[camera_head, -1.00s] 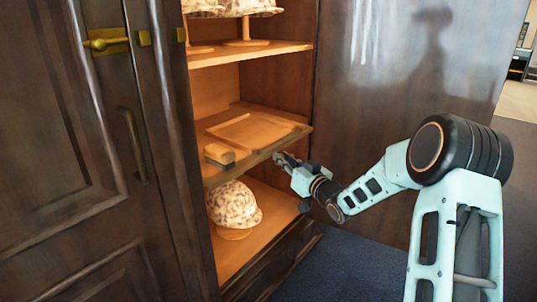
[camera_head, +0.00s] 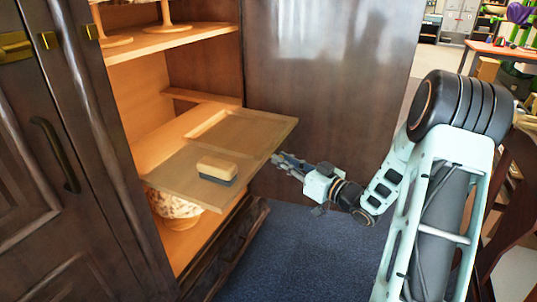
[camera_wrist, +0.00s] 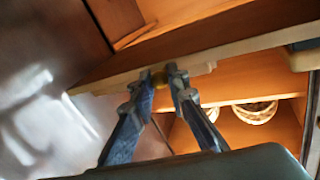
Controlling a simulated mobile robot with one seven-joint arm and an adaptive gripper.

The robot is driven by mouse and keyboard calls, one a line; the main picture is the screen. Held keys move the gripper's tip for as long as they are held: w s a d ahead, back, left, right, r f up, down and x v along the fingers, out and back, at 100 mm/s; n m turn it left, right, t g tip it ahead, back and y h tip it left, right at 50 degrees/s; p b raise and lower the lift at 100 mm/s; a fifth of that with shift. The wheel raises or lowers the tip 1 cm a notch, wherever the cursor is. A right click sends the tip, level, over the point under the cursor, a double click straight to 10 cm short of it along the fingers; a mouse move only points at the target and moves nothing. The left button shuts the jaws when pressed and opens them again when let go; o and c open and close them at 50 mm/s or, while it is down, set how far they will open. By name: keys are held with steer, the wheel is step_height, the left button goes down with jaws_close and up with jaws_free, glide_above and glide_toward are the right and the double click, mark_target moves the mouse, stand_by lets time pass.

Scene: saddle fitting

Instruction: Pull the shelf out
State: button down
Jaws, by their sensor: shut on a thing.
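The shelf (camera_head: 232,145) is a wooden board with a shallow recess. It stands well out past the front of the cabinet in the head view. A tan and dark brush-like block (camera_head: 217,170) lies on its front left part. My gripper (camera_head: 277,158) is at the shelf's front edge, toward its right end. The fingers hide part of the knob.
The upper shelf (camera_head: 180,42) holds wooden stands. The closed left door (camera_head: 35,130) and the dark side panel (camera_head: 320,90) flank the opening. Blue carpet (camera_head: 300,250) in front is clear.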

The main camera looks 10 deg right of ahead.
steer(key=shift+s+d, duration=0.45)
steer(key=shift+d, duration=0.2)
steer(key=c, duration=1.9)
jaws_free()
steer(key=v, duration=1.2)
steer(key=shift+a, duration=0.1)
